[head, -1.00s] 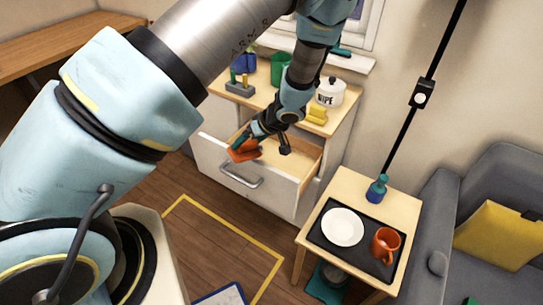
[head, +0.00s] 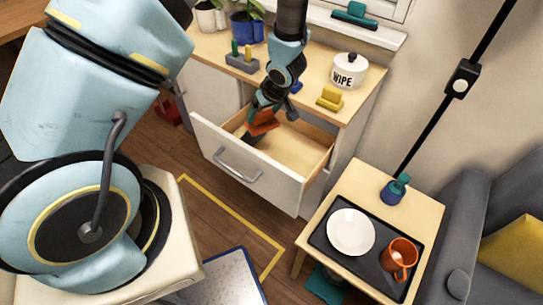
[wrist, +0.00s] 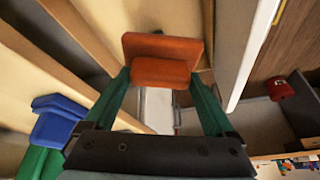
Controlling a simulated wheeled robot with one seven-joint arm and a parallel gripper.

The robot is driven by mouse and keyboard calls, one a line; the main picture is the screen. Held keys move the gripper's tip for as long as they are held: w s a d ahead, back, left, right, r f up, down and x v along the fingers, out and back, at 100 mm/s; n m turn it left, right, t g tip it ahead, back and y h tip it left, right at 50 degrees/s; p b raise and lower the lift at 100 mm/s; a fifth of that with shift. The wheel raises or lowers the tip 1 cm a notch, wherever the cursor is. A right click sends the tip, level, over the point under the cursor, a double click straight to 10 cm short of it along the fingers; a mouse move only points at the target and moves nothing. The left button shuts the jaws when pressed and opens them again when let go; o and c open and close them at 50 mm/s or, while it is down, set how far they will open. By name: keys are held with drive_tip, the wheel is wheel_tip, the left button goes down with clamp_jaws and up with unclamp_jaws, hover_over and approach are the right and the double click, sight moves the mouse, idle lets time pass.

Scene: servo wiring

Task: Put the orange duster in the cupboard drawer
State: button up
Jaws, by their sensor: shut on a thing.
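The cupboard drawer (head: 283,150) is pulled open and its inside looks mostly empty. My gripper (head: 262,115) is above the left part of the drawer, pointing down. It is shut on the orange duster (head: 265,125), which appears over or within the drawer opening; I cannot tell whether it touches the drawer floor. In the wrist view the orange duster (wrist: 160,65) is held between the two green fingers, its wider orange plate beyond its block. The gripper hides part of the drawer's back left corner.
The cupboard top holds a white "WIPE" pot (head: 348,72), a yellow duster (head: 330,98), a grey caddy (head: 242,63) and plant pots. A side table at right carries a black tray (head: 325,240) with a plate (head: 351,232) and an orange mug (head: 399,258).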

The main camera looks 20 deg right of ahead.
sight(264, 130)
drive_tip(key=shift+h, duration=0.3)
drive_tip(key=f+b, duration=0.3)
drive_tip(key=f, duration=0.1)
drive_tip(key=f+b, duration=0.3)
drive_tip(key=f, duration=0.1)
drive_tip(key=shift+w+d+b, duration=0.2)
drive_tip(key=shift+b, duration=0.2)
drive_tip(key=shift+f+b, duration=0.65)
drive_tip(key=shift+f, duration=4.25)
drive_tip(key=o, duration=1.1)
